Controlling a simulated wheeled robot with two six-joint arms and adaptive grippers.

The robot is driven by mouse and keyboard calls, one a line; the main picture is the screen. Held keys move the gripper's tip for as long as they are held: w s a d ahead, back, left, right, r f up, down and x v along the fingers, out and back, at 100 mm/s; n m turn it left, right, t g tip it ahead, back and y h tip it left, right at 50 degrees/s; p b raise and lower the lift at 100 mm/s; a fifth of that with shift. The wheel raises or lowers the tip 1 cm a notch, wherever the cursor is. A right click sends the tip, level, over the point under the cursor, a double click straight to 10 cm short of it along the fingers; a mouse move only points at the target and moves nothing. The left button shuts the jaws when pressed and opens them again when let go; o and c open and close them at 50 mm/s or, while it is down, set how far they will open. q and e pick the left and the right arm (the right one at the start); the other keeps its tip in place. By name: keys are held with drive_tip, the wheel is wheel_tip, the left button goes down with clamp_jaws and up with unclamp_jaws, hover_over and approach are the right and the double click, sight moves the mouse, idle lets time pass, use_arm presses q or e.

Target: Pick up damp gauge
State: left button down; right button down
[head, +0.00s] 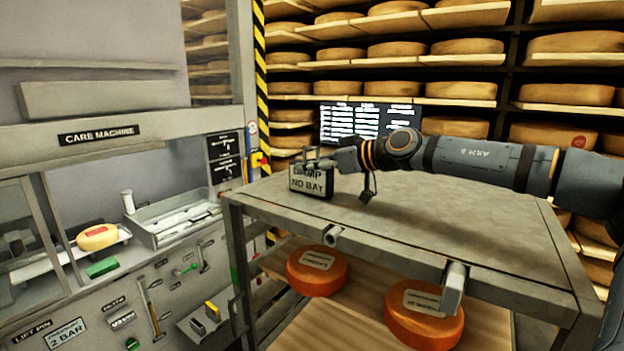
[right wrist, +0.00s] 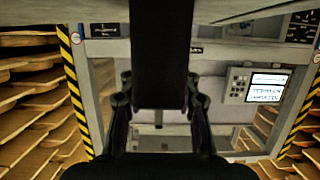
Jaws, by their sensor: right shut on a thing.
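The damp gauge (head: 311,181) is a small dark box with a pale face lettered "DAMP NO BAY", upright near the far left end of the grey cart top (head: 430,215). My right gripper (head: 320,158) reaches in from the right and is shut on the gauge's upper part. I cannot tell whether the gauge's base touches the cart top. In the right wrist view a dark block, the gauge (right wrist: 161,55), stands between the two fingers (right wrist: 160,100). My left gripper is not in view.
Orange cheese wheels (head: 317,271) and (head: 424,319) lie on the cart's lower shelf. A care machine (head: 100,136) stands left with a yellow cheese (head: 97,237). Racks of cheese (head: 395,50) and a dark screen (head: 368,122) are behind. Most of the cart top is clear.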

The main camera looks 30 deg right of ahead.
drive_tip(key=shift+a+f, duration=0.15)
drive_tip(key=shift+f, duration=0.1)
drive_tip(key=shift+r, duration=0.25)
drive_tip(key=shift+w+d+r, duration=0.1)
drive_tip(key=shift+r, duration=0.55)
drive_tip(key=shift+w+d+r, duration=0.1)
drive_tip(key=shift+r, duration=0.5)
drive_tip(key=b, duration=0.1)
drive_tip(key=s+r+b, duration=0.1)
drive_tip(key=b, duration=0.1)
drive_tip(key=shift+s+a+b, duration=0.2)
drive_tip(key=shift+s+b, duration=0.1)
drive_tip(key=s+a+r+b, duration=0.3)
drive_tip(key=s+r+b, duration=0.2)
drive_tip(key=s+r, duration=0.4)
drive_tip(key=shift+s+a+b, duration=0.2)
drive_tip(key=shift+s+b, duration=0.2)
drive_tip(key=shift+s, duration=1.25)
drive_tip(key=shift+r, duration=0.1)
